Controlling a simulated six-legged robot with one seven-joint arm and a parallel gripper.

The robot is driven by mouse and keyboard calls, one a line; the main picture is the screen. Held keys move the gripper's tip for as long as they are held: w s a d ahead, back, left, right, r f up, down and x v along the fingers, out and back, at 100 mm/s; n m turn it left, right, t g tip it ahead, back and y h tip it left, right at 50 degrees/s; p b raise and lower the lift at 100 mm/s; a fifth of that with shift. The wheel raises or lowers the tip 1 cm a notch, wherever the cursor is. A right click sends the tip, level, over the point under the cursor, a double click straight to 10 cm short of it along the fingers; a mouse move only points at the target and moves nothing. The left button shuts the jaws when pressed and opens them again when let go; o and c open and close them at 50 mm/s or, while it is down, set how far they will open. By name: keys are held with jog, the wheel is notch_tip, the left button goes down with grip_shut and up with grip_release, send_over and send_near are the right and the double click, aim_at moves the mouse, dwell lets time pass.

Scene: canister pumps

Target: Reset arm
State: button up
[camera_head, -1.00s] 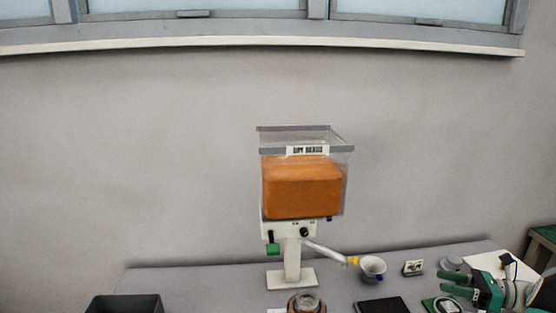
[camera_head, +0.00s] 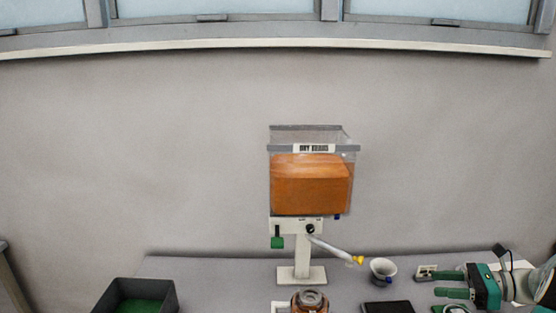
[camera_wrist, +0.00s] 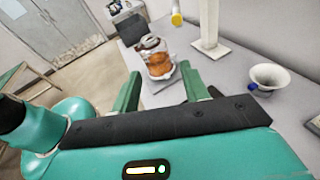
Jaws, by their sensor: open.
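My gripper (camera_head: 455,283) is at the lower right in the head view, with its green fingers pointing left over the table. In the wrist view my gripper (camera_wrist: 162,95) shows two green fingers apart with nothing between them. A dispenser with a clear hopper (camera_head: 312,180) of orange contents stands on a white post behind the table's middle. Its pale spout ends in a yellow tip (camera_head: 357,260), left of and apart from my gripper.
A white cup or funnel (camera_head: 383,271) stands between spout and gripper. A jar with brown contents (camera_head: 310,301) stands at the front; it also shows in the wrist view (camera_wrist: 158,63). A dark bin with green inside (camera_head: 168,287) is at left. A black flat item (camera_head: 387,307) lies at front.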

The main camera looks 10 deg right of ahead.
jog(key=w+a+r+n+g+h, duration=0.1)
jog(key=a+r+n+g+h, duration=0.2)
jog(key=a, duration=0.7)
jog(key=w+a+r+n+g+h, duration=0.15)
jog(key=a+n+g, duration=0.35)
jog(key=a, duration=0.6)
jog(key=s+a+r+n+t+h, duration=0.1)
jog(key=s+a+n+t+h, duration=0.3)
jog(key=s+a+n+h, duration=0.4)
jog(key=shift+s+a+n+t, duration=0.3)
jog(key=shift+s+a+n, duration=1.75)
jog(key=shift+a+n, duration=2.3)
jog(key=shift+d+r+n, duration=0.1)
jog(key=shift+d+n, duration=0.45)
